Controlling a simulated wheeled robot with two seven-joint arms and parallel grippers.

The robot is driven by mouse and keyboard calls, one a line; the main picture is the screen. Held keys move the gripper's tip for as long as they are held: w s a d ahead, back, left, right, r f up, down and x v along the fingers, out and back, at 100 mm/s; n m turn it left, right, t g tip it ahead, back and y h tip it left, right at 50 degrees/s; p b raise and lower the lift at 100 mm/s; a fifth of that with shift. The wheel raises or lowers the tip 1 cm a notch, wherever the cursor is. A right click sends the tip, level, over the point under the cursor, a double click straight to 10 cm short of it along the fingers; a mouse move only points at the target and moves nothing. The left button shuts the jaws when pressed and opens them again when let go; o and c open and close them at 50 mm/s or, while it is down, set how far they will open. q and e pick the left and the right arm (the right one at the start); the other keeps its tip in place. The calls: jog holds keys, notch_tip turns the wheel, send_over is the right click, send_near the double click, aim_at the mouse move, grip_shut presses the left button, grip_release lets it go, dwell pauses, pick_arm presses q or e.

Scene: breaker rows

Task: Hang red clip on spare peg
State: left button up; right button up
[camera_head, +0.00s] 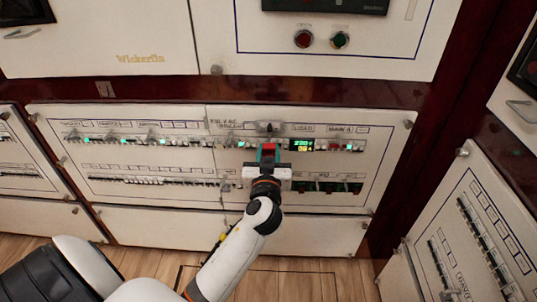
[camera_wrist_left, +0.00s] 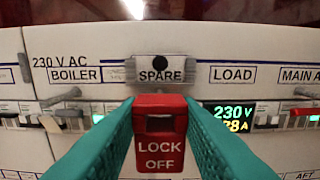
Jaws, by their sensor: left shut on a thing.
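The red clip (camera_wrist_left: 160,140), marked LOCK OFF, is held between the teal fingers of my left gripper (camera_wrist_left: 160,112). In the head view, the clip (camera_head: 268,148) shows at the tip of my left gripper (camera_head: 268,158), in front of the breaker panel. The spare peg (camera_wrist_left: 159,62) shows end-on as a dark round tip above the SPARE label in the wrist view, directly above the clip. The peg (camera_head: 268,127) is small in the head view. The clip looks upright and apart from the peg; its depth from the panel is hard to tell. My right gripper is out of view.
Breaker rows (camera_head: 140,140) run left of the gripper. A lit green and yellow display (camera_wrist_left: 231,118) is just right of the clip, under the LOAD label. A red breaker handle (camera_wrist_left: 304,112) is further right. The space between clip and peg looks clear.

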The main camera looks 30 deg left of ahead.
pick_arm(q)
jog(key=shift+x, duration=1)
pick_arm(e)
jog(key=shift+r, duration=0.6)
pick_arm(q)
jog(key=shift+w+a, duration=0.1)
jog(key=shift+w, duration=0.15)
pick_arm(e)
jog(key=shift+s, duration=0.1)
pick_arm(q)
jog(key=shift+w+a, duration=0.3)
jog(key=shift+w, duration=0.15)
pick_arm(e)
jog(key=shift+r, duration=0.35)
pick_arm(q)
jog(key=o, duration=1.1)
jog(key=shift+c, duration=0.2)
jog(key=b, duration=0.1)
send_near(269, 145)
jog(key=f, duration=0.1)
jog(key=shift+s+d+f, duration=0.1)
jog(key=shift+s, duration=0.05)
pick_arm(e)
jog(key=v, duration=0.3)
